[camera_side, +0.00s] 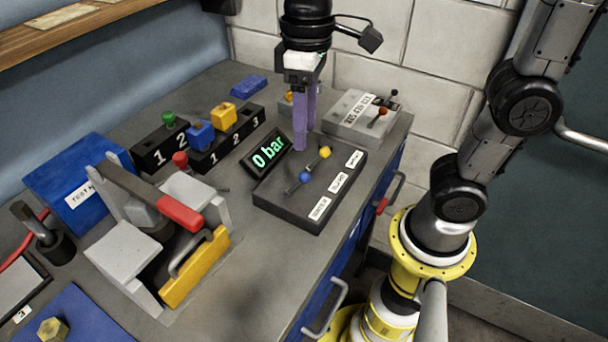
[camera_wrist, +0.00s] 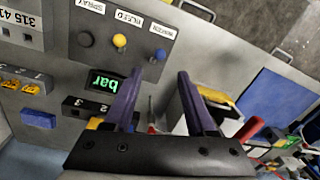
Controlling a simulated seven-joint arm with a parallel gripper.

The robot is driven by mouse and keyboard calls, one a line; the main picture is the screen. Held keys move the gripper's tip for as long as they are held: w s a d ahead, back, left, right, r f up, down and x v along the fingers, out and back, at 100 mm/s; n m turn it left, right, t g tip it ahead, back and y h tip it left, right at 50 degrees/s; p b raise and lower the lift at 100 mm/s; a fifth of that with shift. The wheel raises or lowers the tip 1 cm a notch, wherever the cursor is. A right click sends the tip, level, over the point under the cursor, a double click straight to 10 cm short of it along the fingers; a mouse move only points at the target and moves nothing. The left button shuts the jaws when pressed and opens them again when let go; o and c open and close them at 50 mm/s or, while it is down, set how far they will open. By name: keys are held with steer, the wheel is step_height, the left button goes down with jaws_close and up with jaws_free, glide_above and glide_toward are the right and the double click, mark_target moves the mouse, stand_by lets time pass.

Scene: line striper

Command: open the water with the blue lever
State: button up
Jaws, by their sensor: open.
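The blue lever (camera_side: 305,177) stands on a dark control box (camera_side: 318,205) and has a round blue knob. It also shows in the wrist view (camera_wrist: 153,60), beside a label, just beyond the fingertips. A yellow-knobbed lever (camera_side: 324,152) is next to it; a dark round knob (camera_wrist: 85,39) shows farther left in the wrist view. My gripper (camera_side: 301,146) points down with purple fingers near the display and the box's back edge, apart from the blue lever. In the wrist view my gripper (camera_wrist: 157,74) is open, with nothing between its fingers.
A display (camera_side: 268,152) reading "0 bar" stands against the box. Numbered black blocks (camera_side: 230,140) with coloured pieces sit to the left. A grey box (camera_side: 360,118) with small levers is behind. A red-handled clamp fixture (camera_side: 180,212) stands front left.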

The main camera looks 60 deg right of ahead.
mark_target(304, 172)
steer(key=f, duration=1.1)
steer(key=shift+s+a+f, duration=0.1)
steer(key=shift+a, duration=0.25)
jaws_close()
stand_by(0.8)
